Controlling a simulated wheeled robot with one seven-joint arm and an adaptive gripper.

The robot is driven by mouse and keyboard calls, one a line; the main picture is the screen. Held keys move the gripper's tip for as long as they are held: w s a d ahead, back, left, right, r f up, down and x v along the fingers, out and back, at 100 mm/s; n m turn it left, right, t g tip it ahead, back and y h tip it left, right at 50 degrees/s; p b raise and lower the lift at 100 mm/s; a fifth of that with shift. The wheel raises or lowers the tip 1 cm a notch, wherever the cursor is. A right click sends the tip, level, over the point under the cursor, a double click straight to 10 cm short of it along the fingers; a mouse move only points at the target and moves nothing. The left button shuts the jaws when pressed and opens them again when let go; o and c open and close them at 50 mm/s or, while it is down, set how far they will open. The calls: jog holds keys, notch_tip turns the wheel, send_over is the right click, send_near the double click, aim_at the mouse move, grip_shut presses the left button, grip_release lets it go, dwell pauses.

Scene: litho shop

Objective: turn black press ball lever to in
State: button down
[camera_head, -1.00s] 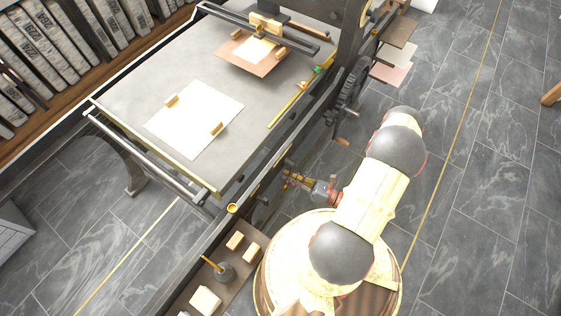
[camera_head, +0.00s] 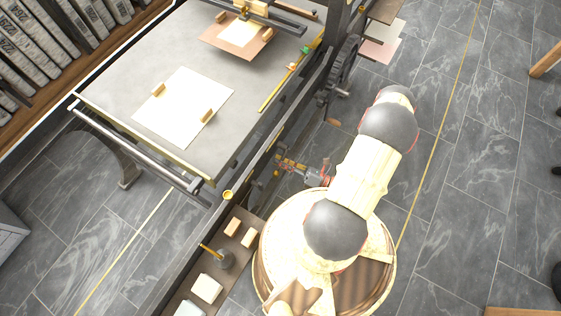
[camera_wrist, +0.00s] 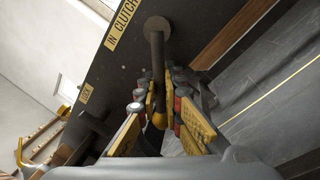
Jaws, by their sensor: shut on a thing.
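The press ball lever shows in the wrist view as a dark rod (camera_wrist: 157,62) hanging from a round pivot boss (camera_wrist: 157,27) on the dark press frame. Its lower end carries a brass-coloured ball (camera_wrist: 160,120). My gripper (camera_wrist: 165,98) is shut around the lower end of the lever, with one finger pad on each side. The fingers partly hide the ball. In the head view my gripper (camera_head: 287,165) is against the right side of the press; the lever cannot be made out there. A yellow "IN CLUTCH" label (camera_wrist: 122,22) sits left of the pivot.
A second yellow label (camera_wrist: 85,93) is lower left on the frame. The press bed (camera_head: 130,85) lies left of my arm, with a dark wheel (camera_head: 342,70) beyond. A shelf with small blocks (camera_head: 241,213) stands near my base. Tiled floor to the right is open.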

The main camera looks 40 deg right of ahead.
jog(key=c, duration=2)
grip_release()
jog(key=shift+o, duration=0.4)
jog(key=shift+s+d, duration=0.1)
jog(key=shift+s, duration=0.05)
jog(key=v, duration=1.1)
jog(key=shift+s, duration=0.35)
jog(key=shift+d, duration=0.15)
